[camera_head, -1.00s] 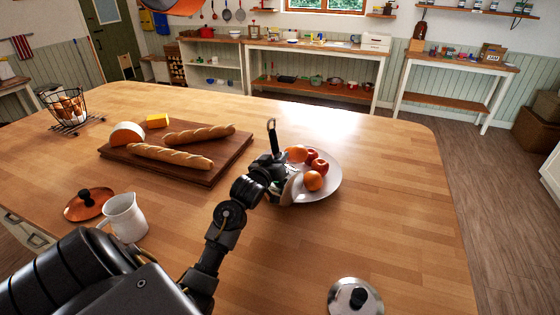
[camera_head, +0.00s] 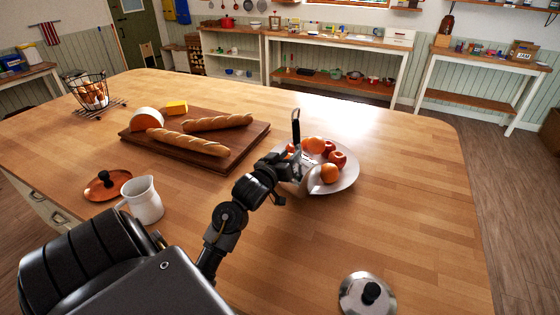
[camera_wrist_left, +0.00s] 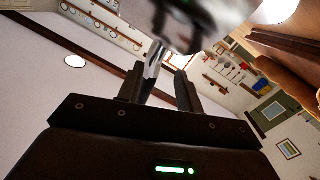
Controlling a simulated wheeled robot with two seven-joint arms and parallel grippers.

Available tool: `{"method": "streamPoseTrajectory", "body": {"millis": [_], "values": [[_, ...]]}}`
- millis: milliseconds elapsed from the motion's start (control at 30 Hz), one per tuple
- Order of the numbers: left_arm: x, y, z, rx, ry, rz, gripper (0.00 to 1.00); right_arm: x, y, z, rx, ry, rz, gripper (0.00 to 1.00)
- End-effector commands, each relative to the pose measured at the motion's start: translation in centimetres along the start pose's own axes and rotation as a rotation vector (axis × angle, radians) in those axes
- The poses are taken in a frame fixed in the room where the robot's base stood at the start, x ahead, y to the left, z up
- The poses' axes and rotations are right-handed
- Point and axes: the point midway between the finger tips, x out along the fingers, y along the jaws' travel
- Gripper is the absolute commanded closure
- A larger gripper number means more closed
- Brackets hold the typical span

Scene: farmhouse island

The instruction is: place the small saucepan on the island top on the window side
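My left gripper (camera_head: 281,170) is over the island top (camera_head: 410,200), in front of the left edge of a white fruit plate. In the left wrist view, a shiny metal handle runs between its fingers (camera_wrist_left: 160,88) up to a rounded metal body, which I take as the small saucepan (camera_wrist_left: 198,18). In the head view, a dark handle-like piece (camera_head: 296,125) stands up above the gripper, and a silvery part shows beside the plate. The gripper hides most of the pan, so I cannot tell whether it touches anything. My right gripper is not in view.
The plate (camera_head: 346,182) holds several fruits. A steel lid (camera_head: 355,300) lies at the front. A cutting board (camera_head: 230,163) with bread and cheese, a white jug (camera_head: 145,203), a copper lid (camera_head: 100,190) and an egg basket (camera_head: 92,92) stand left. The island's right side is clear.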

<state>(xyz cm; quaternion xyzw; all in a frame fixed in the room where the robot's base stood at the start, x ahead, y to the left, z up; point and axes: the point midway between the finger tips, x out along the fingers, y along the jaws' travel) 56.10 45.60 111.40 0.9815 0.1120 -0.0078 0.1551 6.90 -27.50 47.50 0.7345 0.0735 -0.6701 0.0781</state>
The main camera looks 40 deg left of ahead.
Motion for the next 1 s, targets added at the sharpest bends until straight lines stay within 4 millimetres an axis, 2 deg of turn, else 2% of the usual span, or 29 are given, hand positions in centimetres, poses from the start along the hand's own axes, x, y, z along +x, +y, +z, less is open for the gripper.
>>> {"method": "streamPoseTrajectory", "body": {"millis": [33,200,400,1000], "values": [[-1.1,-0.1,0.3,0.003,0.001,0.000,0.64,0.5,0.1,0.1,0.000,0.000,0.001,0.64],[-4.2,-0.1,0.1,0.002,0.001,0.001,0.64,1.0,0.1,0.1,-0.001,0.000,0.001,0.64],[-6.1,0.0,0.0,0.001,0.000,0.000,0.64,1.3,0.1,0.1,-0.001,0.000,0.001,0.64],[-6.3,0.0,-0.1,0.000,0.000,0.000,0.64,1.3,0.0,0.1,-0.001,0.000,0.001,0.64]]}}
